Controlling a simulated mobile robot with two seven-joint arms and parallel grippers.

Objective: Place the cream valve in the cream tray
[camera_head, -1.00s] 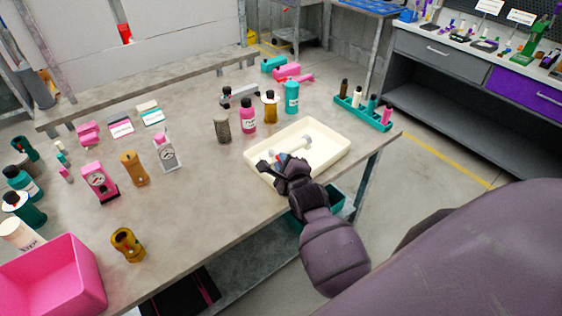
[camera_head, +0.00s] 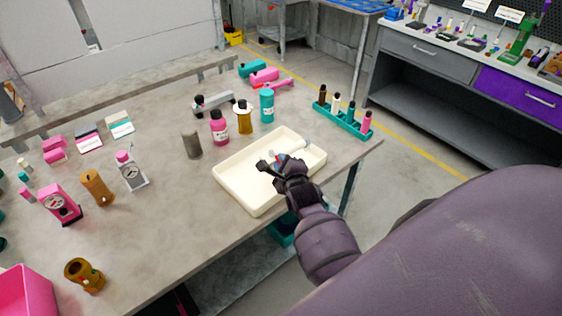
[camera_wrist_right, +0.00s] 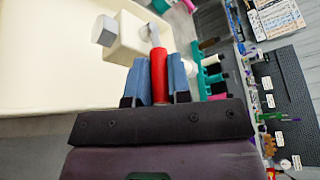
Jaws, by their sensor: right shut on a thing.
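The cream tray (camera_head: 232,187) lies near the table's right front edge in the head view. It also fills the left of the right wrist view (camera_wrist_right: 45,75). My right gripper (camera_head: 272,164) is over the tray, pointing inward from its front side. In the right wrist view its blue fingers (camera_wrist_right: 160,80) are shut on the red handle of the cream valve (camera_wrist_right: 128,42). The valve has a blocky cream body with a pale grey end, seen against the tray. In the head view the gripper mostly hides it. I cannot tell whether it touches the tray floor. My left gripper is not in view.
A teal rack (camera_head: 345,121) with several small bottles stands right of the tray. A pink bottle (camera_head: 219,129), an amber bottle (camera_head: 243,118) and a teal bottle (camera_head: 267,106) stand behind it. A grey-brown cylinder (camera_head: 191,144) is to its left. The table front-left of the tray is clear.

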